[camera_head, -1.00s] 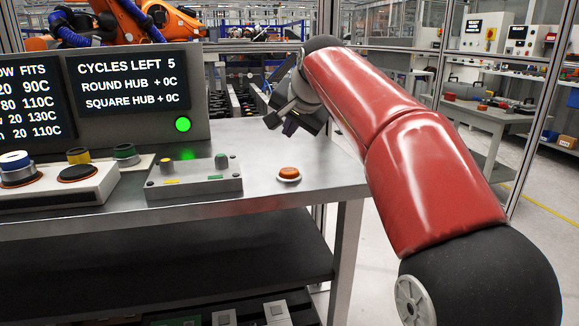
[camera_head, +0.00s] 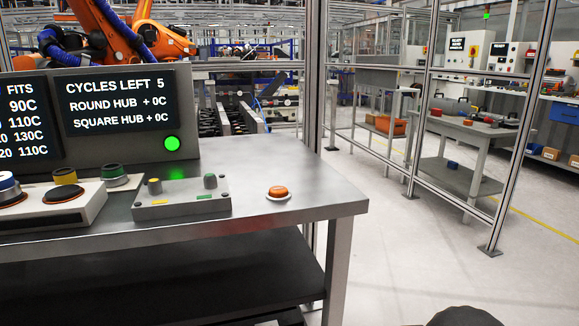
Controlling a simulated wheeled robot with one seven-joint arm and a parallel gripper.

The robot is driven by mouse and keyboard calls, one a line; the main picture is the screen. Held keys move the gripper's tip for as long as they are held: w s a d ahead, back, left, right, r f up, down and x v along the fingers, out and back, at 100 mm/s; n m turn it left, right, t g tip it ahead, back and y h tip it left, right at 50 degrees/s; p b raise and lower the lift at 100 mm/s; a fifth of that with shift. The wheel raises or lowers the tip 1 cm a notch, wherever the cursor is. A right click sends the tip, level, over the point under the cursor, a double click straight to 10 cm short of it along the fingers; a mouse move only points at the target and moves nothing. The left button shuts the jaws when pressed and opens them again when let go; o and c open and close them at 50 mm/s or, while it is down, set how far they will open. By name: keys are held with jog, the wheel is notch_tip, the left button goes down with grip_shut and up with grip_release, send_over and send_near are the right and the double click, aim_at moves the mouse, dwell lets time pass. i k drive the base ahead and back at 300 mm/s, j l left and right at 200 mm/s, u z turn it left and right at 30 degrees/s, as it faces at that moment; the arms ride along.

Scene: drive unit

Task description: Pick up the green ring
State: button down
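The green ring (camera_head: 115,172) sits at the back right of the white hotplate unit (camera_head: 70,212), at the left of the metal bench (camera_head: 300,165). It is a short, wide piece with a green upper band and a paler lower part. Its exact seat is too small to tell. My gripper is not in view. Only a dark rounded part, likely of my arm, shows at the bottom edge right of the middle.
A yellow ring (camera_head: 65,177) and a blue ring (camera_head: 8,183) are left of the green one. A grey panel (camera_head: 182,208) with yellow and green knobs and an orange button (camera_head: 278,191) stand to the right. A display box (camera_head: 135,150) stands behind.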

aim_at(113, 175)
jog(key=u, duration=1.3)
jog(key=i, duration=0.1)
